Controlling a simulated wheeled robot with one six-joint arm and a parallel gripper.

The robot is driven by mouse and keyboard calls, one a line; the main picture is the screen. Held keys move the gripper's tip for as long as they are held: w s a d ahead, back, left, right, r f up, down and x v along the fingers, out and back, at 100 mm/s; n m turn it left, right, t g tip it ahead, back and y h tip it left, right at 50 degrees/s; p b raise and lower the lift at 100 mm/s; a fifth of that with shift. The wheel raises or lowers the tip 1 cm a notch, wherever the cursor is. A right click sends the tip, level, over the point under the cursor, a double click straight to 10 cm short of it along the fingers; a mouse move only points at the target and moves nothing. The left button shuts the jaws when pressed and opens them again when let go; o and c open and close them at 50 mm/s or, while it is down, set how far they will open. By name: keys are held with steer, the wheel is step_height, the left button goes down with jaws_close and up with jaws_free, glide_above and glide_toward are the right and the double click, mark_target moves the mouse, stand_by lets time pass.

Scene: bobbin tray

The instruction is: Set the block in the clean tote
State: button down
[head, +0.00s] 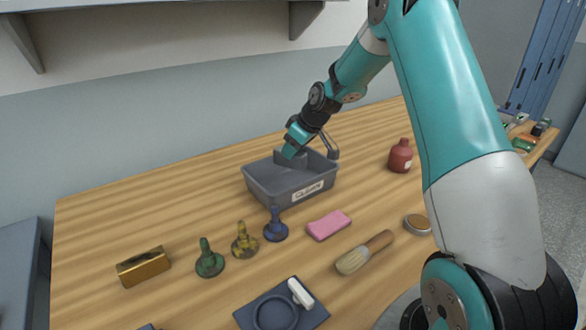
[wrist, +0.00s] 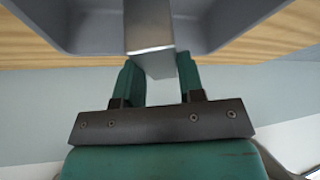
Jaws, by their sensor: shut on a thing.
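In the head view the block (head: 291,160) appears low at the tote's opening. I cannot tell whether it touches the tote's floor.
A brass bar (head: 143,267), green, olive and blue bobbin-like pieces (head: 275,226), a pink sponge (head: 328,225), a brush (head: 364,252), and a dark tray (head: 313,312) lie in front. A red bottle (head: 400,157) and a round tin (head: 417,224) stand right. The table left of the tote is clear.

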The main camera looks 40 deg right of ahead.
steer(key=shift+f+p, duration=0.4)
steer(key=shift+f, duration=3.05)
steer(key=shift+f, duration=0.15)
steer(key=c, duration=0.7)
jaws_free()
steer(key=shift+c, duration=0.2)
